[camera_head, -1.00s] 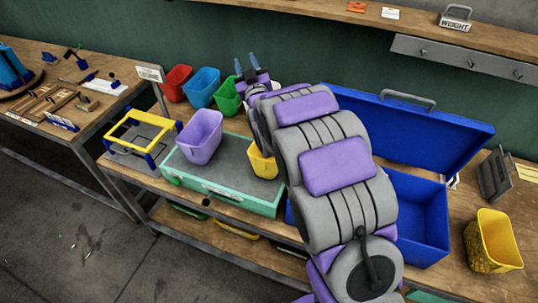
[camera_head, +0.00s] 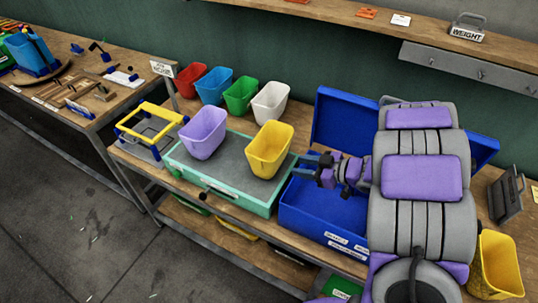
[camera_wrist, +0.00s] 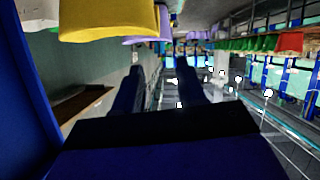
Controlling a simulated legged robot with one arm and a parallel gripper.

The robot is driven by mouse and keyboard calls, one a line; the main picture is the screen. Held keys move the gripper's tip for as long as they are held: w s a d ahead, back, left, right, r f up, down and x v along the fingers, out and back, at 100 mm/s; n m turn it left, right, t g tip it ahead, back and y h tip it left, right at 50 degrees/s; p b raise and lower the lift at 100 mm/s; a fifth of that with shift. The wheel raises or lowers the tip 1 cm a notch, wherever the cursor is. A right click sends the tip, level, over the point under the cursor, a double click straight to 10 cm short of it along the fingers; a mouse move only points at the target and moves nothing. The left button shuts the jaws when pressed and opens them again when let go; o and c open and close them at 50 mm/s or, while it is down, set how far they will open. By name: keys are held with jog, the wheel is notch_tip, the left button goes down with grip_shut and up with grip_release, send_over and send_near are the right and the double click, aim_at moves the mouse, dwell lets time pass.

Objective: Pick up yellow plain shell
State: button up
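A smooth yellow shell (camera_head: 269,150), shaped like an open-topped tapered bin, stands upright on the grey top of a teal case (camera_head: 190,178). A lilac shell (camera_head: 202,134) stands left of it on the same case. In the wrist view the yellow shell (camera_wrist: 105,20) shows at the upper left, cut by the top edge. My gripper (camera_head: 302,168) is just right of the yellow shell, over the open blue box, with its fingers pointing left. In the wrist view my gripper (camera_wrist: 160,88) has its two fingers apart with nothing between them.
Red (camera_head: 192,80), blue (camera_head: 212,86), green (camera_head: 240,95) and white (camera_head: 270,102) shells stand behind the case. The open blue box (camera_head: 320,212) lies below my gripper. Another yellow shell (camera_head: 497,265), textured earlier, stands far right. A yellow-and-blue frame (camera_head: 150,130) stands at left.

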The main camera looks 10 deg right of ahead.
jog(key=b, duration=0.3)
send_near(260, 159)
jog(key=x, duration=0.4)
jog(key=shift+a+f, duration=0.2)
jog(key=shift+r+b+x, duration=0.2)
jog(key=shift+b+x, duration=0.5)
jog(key=shift+x, duration=2.2)
jog(key=shift+w, duration=0.1)
grip_shut()
jog(key=shift+d, duration=0.1)
